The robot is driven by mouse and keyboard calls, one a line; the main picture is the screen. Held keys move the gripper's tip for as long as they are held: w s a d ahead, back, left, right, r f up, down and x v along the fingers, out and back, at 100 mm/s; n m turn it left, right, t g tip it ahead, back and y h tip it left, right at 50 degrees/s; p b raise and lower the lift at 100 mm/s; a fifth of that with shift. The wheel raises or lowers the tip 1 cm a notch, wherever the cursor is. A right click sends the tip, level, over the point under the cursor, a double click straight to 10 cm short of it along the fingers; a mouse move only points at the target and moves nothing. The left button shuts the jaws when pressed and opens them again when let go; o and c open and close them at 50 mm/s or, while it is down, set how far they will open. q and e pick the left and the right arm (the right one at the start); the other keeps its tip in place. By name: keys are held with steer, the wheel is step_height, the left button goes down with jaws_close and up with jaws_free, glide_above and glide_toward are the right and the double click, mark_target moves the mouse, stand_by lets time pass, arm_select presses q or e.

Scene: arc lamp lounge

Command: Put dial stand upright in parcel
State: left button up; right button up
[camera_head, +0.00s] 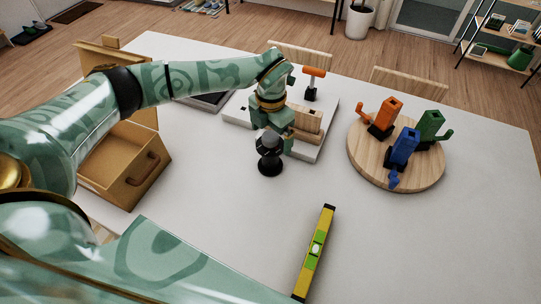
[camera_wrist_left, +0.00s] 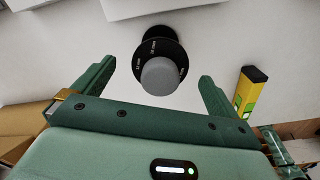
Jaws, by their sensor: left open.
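The dial stand (camera_head: 270,163), black with a grey knob, stands on the white table below my left gripper (camera_head: 271,138). It also shows in the left wrist view (camera_wrist_left: 160,76), with its round marked dial and knob facing the camera. My left gripper (camera_wrist_left: 157,70) is open, with a green finger to each side of the dial and visible gaps; it does not grip it. The parcel (camera_head: 150,180), an open cardboard box with a raised flap and a dark handle, is at the left, partly hidden by my left arm. My right gripper is out of view.
A white board (camera_head: 308,152) with wooden blocks and an orange-handled tool (camera_head: 313,78) lies behind the gripper. A round wooden board (camera_head: 427,178) holds orange, blue and green pieces. A yellow level (camera_head: 315,250) lies in front. The table between is clear.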

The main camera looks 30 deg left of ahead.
arm_select(q)
step_height(320, 180, down, 5)
steer(key=shift+s+f, duration=0.15)
steer(key=shift+f, duration=0.05)
steer(key=c, duration=1.5)
steer(key=shift+r, duration=0.1)
steer(key=shift+c, duration=0.2)
steer(key=shift+r, duration=0.1)
steer(key=shift+r, duration=0.3)
step_height(320, 180, up, 2)
steer(key=shift+r, duration=0.2)
steer(key=s+d+r, duration=0.7)
steer(key=s+r, duration=0.2)
steer(key=s, duration=0.3)
steer(key=shift+d+r, duration=0.15)
steer(key=shift+r, duration=0.25)
